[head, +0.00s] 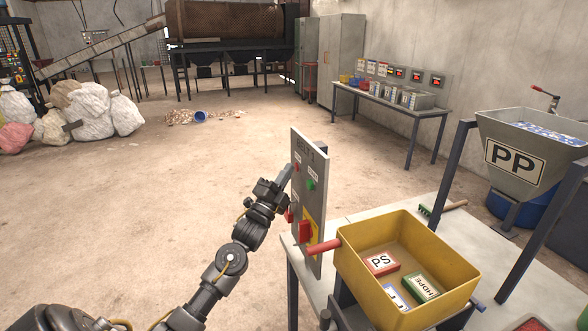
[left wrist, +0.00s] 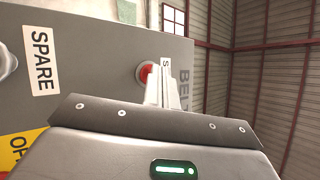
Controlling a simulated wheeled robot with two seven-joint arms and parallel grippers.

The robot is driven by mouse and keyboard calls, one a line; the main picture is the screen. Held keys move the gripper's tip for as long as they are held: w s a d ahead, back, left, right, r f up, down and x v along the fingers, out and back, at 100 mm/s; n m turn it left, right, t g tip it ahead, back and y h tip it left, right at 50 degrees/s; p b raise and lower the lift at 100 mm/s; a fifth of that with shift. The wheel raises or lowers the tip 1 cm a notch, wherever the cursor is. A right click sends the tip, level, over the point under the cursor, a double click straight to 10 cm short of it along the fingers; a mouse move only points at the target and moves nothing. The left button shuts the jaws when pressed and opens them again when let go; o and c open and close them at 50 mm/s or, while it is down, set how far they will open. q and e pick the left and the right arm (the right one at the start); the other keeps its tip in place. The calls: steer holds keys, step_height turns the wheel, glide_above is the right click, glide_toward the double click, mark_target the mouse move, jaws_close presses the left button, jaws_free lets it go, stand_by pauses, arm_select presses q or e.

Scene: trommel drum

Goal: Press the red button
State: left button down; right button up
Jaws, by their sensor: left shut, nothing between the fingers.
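A grey upright control panel (head: 309,200) marked BELT stands at the left edge of the table. It carries a red button (head: 297,168), a green button (head: 311,184) and a red switch handle (head: 305,231) on a yellow plate. My left gripper (head: 286,172) is shut and empty, its fingertips at the panel's left edge by the red button. In the left wrist view the red button (left wrist: 146,73) shows right beside my fingertips (left wrist: 162,72), which partly cover it. I cannot tell whether they touch it. A SPARE label (left wrist: 41,60) is to the left. My right gripper is out of view.
A PP hopper (head: 530,165) stands at the right. Open floor (head: 190,190) lies left of the panel.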

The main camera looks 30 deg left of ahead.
arm_select(q)
steer(key=shift+s+a, duration=0.1)
steer(key=shift+s, duration=0.05)
steer(key=shift+s+a, duration=0.4)
steer(key=shift+s, duration=0.15)
steer(key=shift+s+a+p, duration=0.3)
steer(key=shift+s+a, duration=0.4)
steer(key=shift+s, duration=0.35)
steer(key=shift+s+a+p, duration=0.3)
steer(key=shift+s+a, duration=0.4)
steer(key=shift+s, duration=0.3)
